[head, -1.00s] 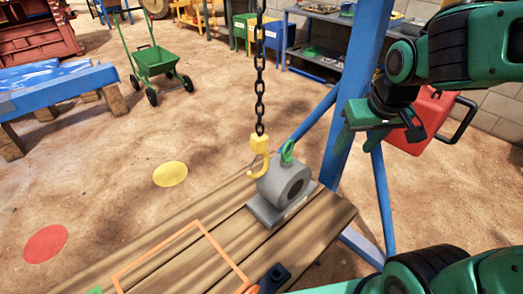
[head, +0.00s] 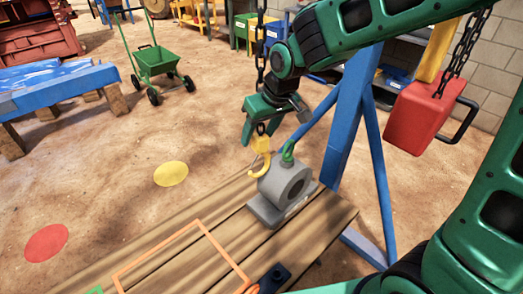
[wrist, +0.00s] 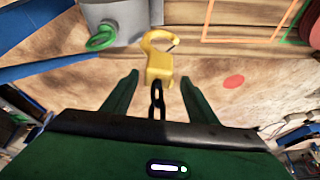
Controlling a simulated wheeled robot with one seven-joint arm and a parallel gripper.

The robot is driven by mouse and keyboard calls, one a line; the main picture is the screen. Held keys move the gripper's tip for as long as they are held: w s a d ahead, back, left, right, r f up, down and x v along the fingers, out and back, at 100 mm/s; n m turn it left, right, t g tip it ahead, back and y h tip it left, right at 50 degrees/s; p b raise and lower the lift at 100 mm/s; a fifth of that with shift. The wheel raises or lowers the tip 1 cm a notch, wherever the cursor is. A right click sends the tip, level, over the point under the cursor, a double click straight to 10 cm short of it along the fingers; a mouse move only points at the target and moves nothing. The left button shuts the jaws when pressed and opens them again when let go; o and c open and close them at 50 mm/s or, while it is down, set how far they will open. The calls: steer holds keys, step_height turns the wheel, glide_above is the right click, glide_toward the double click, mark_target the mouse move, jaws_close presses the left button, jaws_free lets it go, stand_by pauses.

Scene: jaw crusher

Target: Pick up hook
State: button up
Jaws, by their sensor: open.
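The yellow hook (head: 260,150) hangs from a dark chain (head: 261,60) just left of a grey bearing-like block with a green eye on top. My gripper (head: 256,131) is open, with its fingers just above the hook at the lower end of the chain. In the wrist view, the hook (wrist: 159,60) lies ahead of and between the two open fingers (wrist: 152,92), and the chain (wrist: 157,98) runs back between them. I see no finger closed on the hook or chain. My arm hides part of the upper chain in the head view.
The grey block (head: 284,186) with its green eye (head: 288,152) stands on a wooden table (head: 325,222), close to the hook. A blue post (head: 345,135) rises behind it. A red box (head: 420,115) hangs on a chain at right. Open sandy floor lies left.

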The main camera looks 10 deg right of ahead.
steer(key=x, duration=0.4)
steer(key=shift+s+d+f, duration=0.15)
steer(key=shift+d+f, duration=0.15)
steer(key=shift+w+a+f, duration=0.1)
steer(key=shift+w+f, duration=0.15)
steer(key=shift+f, duration=0.3)
steer(key=shift+c, duration=0.3)
jaws_close()
